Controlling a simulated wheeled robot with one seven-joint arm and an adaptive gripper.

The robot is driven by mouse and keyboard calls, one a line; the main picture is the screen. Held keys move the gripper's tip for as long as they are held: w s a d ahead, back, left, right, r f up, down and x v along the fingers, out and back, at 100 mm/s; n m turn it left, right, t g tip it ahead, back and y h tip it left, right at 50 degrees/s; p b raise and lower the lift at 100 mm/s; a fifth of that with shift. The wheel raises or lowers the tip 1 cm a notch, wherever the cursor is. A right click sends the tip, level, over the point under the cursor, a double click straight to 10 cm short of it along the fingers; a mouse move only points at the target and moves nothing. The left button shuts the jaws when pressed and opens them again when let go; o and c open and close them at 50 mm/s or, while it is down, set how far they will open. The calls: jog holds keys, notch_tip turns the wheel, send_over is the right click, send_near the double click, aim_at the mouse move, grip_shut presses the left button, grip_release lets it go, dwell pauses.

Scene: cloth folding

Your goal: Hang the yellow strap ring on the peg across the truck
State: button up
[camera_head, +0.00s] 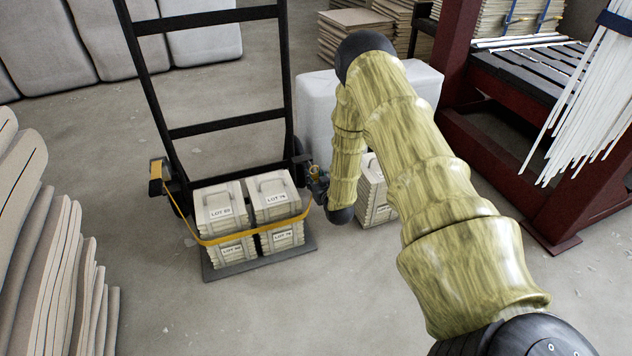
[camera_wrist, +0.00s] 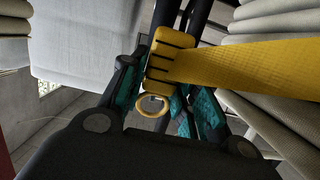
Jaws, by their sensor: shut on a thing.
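The yellow strap (camera_head: 258,236) runs from a yellow-and-black holder (camera_head: 157,178) on the truck's left side, across the front of the stacked boxes, to my gripper (camera_head: 319,187) at the right. In the wrist view, the strap (camera_wrist: 255,68) enters from the right and ends in a yellow end piece with a ring (camera_wrist: 152,106) between the teal finger pads. My gripper (camera_wrist: 167,95) is shut on this end. The black hand truck (camera_head: 215,125) stands upright; my gripper is beside its right side, near the wheel. I cannot make out the peg clearly.
Several labelled boxes (camera_head: 220,208) stand on the truck's toe plate (camera_head: 226,271). Another box stack (camera_head: 374,195) and a pale wrapped block (camera_head: 318,105) are behind my arm. Stacked sheets (camera_head: 50,265) are at the left, a dark red rack (camera_head: 485,150) at the right. The front floor is clear.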

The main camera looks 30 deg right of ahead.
jog(key=shift+b+x, duration=0.75)
jog(key=shift+x, duration=1.05)
jog(key=shift+w+f, duration=0.1)
jog(key=shift+f, duration=0.1)
jog(key=o, duration=1.1)
